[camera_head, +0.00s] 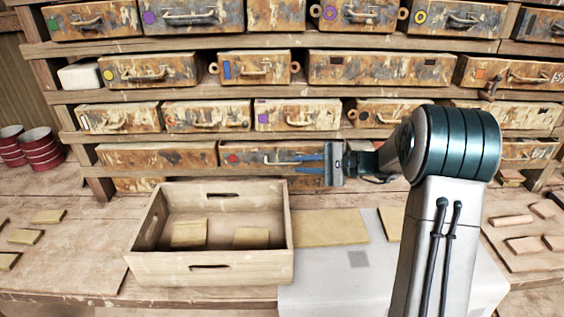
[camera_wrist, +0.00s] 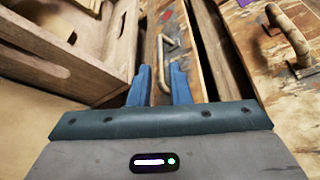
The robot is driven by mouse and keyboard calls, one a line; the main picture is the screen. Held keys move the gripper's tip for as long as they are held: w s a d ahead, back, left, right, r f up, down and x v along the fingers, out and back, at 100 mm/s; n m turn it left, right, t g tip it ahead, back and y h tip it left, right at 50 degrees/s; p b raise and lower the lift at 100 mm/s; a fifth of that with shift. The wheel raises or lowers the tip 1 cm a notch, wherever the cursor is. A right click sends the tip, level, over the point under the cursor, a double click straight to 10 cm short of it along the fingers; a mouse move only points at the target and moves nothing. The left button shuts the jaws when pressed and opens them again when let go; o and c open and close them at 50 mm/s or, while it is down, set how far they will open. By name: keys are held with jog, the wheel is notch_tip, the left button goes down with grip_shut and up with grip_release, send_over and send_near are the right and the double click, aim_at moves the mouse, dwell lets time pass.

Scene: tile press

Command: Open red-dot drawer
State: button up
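The red-dot drawer (camera_head: 240,148) is a rust-stained, pale-patched drawer front in the lowest clear row of the rack, with a round red dot near its left end. It looks closed. Its pale bar handle (camera_wrist: 163,60) shows in the wrist view, with the red dot (camera_wrist: 168,14) beyond it. My gripper (camera_head: 298,164) is in front of the drawer's right half, its blue fingers pointing left. In the wrist view the fingers (camera_wrist: 159,68) are apart, with the near end of the handle between them. I cannot tell whether they touch it. The gripper hides the drawer's right end.
A wooden crate (camera_head: 208,277) with tile pieces stands on the bench just in front of the drawer, to its left. A flat tan slab (camera_head: 330,228) lies right of the crate. Other drawers (camera_head: 297,115) fill the rows above. Red cups (camera_head: 40,150) stand at far left.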

aim_at(286, 164)
jog(key=p+x, duration=0.1)
jog(key=x, duration=0.5)
jog(key=shift+w+a+f, duration=0.1)
jog(key=shift+a+f, duration=0.05)
jog(key=shift+a, duration=0.2)
grip_shut()
